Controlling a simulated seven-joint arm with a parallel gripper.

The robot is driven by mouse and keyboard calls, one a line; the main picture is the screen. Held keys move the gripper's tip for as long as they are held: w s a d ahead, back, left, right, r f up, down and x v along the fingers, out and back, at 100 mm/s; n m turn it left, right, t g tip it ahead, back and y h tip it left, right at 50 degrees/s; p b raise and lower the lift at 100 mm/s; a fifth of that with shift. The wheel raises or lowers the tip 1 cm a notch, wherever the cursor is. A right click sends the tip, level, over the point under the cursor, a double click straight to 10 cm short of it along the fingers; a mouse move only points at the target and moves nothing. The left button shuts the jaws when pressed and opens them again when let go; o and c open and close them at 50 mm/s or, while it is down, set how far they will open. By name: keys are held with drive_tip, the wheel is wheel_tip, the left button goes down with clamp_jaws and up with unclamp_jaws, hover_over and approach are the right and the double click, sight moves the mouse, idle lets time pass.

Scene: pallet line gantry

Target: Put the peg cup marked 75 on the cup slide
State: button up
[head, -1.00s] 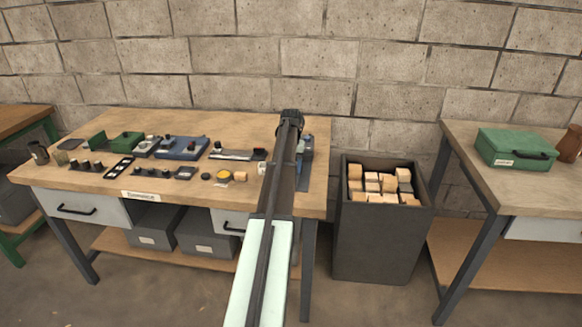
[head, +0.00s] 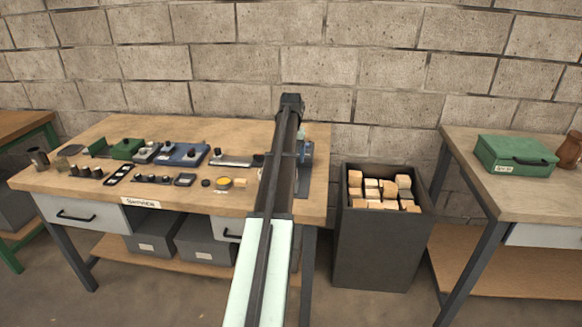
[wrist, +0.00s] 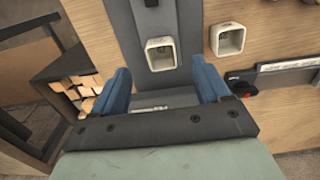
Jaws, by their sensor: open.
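Two white square cups with open tops show in the wrist view. One cup (wrist: 161,53) stands on the long grey strip that looks like the cup slide (wrist: 124,20). The other cup (wrist: 228,39) stands on the bare wood beside the strip. No number is readable on either, so I cannot tell which is marked 75. My gripper (wrist: 162,72) has blue fingers spread wide, with nothing between their tips; it is over the strip, with the nearer cup just beyond the fingertips. In the head view my arm covers most of this area.
A grey metal fixture with a black and red knob (wrist: 241,88) lies to the right in the wrist view. The bench (head: 235,128) holds several fixtures and small parts to the left. A dark bin (head: 382,240) of wooden blocks stands beside the bench; a green case (head: 514,155) sits farther right.

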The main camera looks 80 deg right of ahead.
drive_tip(key=shift+r, duration=2.1)
drive_tip(key=shift+o, duration=1.3)
drive_tip(key=shift+r, duration=0.2)
drive_tip(key=shift+o, duration=0.7)
drive_tip(key=shift+r, duration=0.35)
drive_tip(key=shift+o, duration=0.3)
drive_tip(key=shift+s+a+r, duration=0.1)
drive_tip(key=shift+a+r, duration=0.05)
drive_tip(key=shift+r, duration=0.45)
drive_tip(key=shift+a+r, duration=0.15)
drive_tip(key=shift+r, duration=0.4)
wheel_tip(320, 180, down, 9)
drive_tip(key=a+m, duration=0.1)
drive_tip(key=m, duration=1.7)
